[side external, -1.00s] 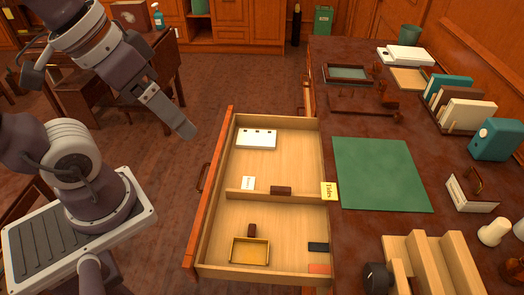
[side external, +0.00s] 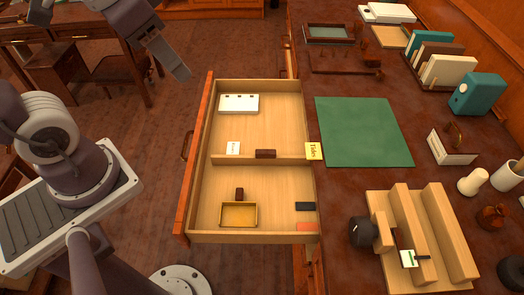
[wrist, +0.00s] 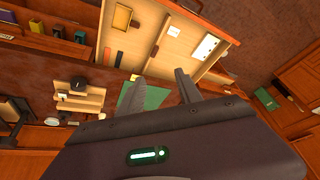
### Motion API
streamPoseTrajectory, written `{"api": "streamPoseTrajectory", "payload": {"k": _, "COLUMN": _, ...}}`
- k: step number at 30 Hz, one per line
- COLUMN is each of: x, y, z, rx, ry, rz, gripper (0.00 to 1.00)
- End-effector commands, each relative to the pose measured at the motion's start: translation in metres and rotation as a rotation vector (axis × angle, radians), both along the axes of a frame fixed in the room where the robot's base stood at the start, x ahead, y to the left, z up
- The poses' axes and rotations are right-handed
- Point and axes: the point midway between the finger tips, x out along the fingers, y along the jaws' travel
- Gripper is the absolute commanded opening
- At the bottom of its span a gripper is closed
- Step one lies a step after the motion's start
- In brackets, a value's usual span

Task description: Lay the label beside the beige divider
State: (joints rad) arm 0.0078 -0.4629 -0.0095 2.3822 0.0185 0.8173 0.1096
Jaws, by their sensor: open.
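A small white label (side external: 233,148) with dark writing lies in the open drawer, close to the pale wooden divider (side external: 225,159) that crosses it. A yellow label (side external: 313,151) reading "Tides" sits at the drawer's right edge, at the divider's end. Which one the task means is not clear. A dark brown block (side external: 265,154) is at the divider. My gripper (side external: 182,74) is in the air at the upper left, away from the drawer. In the wrist view my gripper (wrist: 160,88) has its fingers apart, with nothing seen between them.
The drawer (side external: 193,200) also holds a white box (side external: 239,104), a yellow tray (side external: 239,215), a brown block (side external: 239,194), and dark and orange pieces at right. A green mat (side external: 363,130) lies on the desk. A stepped wooden rack (side external: 440,240) stands at front right.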

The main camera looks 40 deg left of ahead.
Motion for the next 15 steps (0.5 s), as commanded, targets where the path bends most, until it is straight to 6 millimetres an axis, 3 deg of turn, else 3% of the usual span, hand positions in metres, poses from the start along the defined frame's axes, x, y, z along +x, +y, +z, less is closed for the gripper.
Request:
{"api": "streamPoseTrajectory", "payload": {"k": 1, "x": 0.028, "y": -0.002, "z": -0.012, "rx": 0.025, "ry": 0.057, "rz": -0.056, "gripper": 0.42}}
{"api": "streamPoseTrajectory", "payload": {"k": 5, "x": 0.101, "y": -0.007, "z": -0.060, "rx": 0.083, "ry": 0.164, "rz": -0.226, "gripper": 0.42}}
{"api": "streamPoseTrajectory", "payload": {"k": 9, "x": 0.159, "y": -0.017, "z": -0.146, "rx": 0.116, "ry": 0.274, "rz": -0.412, "gripper": 0.42}}
{"api": "streamPoseTrajectory", "payload": {"k": 12, "x": 0.180, "y": -0.024, "z": -0.210, "rx": 0.123, "ry": 0.335, "rz": -0.523, "gripper": 0.42}}
{"api": "streamPoseTrajectory", "payload": {"k": 15, "x": 0.186, "y": -0.029, "z": -0.257, "rx": 0.122, "ry": 0.372, "rz": -0.598, "gripper": 0.42}}
